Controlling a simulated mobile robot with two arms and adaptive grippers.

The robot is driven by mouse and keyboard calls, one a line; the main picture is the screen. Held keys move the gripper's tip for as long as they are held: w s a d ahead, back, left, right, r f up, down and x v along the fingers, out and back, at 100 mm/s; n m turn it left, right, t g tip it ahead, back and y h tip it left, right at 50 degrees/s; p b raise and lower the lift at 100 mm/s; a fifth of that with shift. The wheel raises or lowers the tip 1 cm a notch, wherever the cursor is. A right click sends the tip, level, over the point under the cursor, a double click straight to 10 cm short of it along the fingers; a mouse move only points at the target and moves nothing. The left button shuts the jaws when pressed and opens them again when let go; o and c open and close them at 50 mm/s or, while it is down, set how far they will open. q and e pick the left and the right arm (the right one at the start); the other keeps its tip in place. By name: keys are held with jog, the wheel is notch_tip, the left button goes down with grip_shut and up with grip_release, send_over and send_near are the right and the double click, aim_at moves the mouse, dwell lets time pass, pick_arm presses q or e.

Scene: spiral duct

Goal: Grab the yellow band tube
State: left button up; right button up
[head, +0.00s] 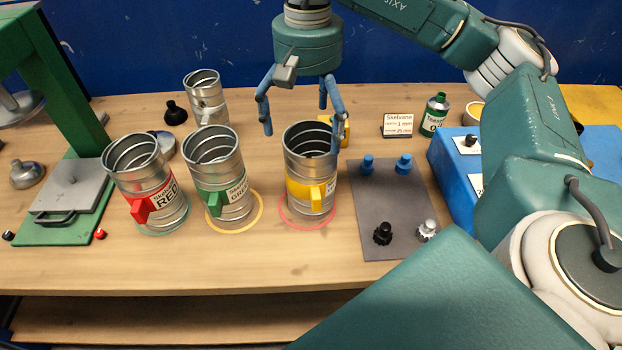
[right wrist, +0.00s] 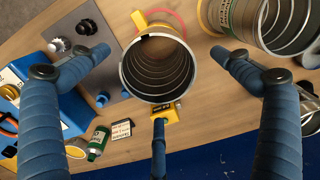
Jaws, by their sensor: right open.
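The yellow band tube (head: 309,188) is a ribbed metal cylinder with a yellow band and yellow tab. It stands upright on a pink ring on the table in the head view. My right gripper (head: 302,112) is open and points down above it, fingers spread around its top. In the right wrist view the open mouth of the yellow band tube (right wrist: 158,70) lies between the blue fingers of my right gripper (right wrist: 160,95), with no clear contact. In the head view one finger overlaps the tube's right rim. My left gripper is not in view.
A green band tube (head: 222,203) and a red band tube (head: 168,205) stand to the left. A plain metal tube (head: 205,112) stands behind. A grey mat (head: 385,215) with small knobs, a green can (head: 434,118) and a blue box (head: 455,165) are to the right. A green press (head: 60,75) stands far left.

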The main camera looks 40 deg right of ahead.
aim_at(312, 179)
jog(key=f+p, duration=0.1)
jog(key=f, duration=0.2)
jog(key=f+p, duration=0.1)
jog(key=f, duration=0.1)
jog(key=f+p, duration=0.1)
jog(key=f, duration=0.2)
jog(key=shift+s+f, duration=0.3)
jog(key=shift+s, duration=0.1)
jog(key=c, duration=1.9)
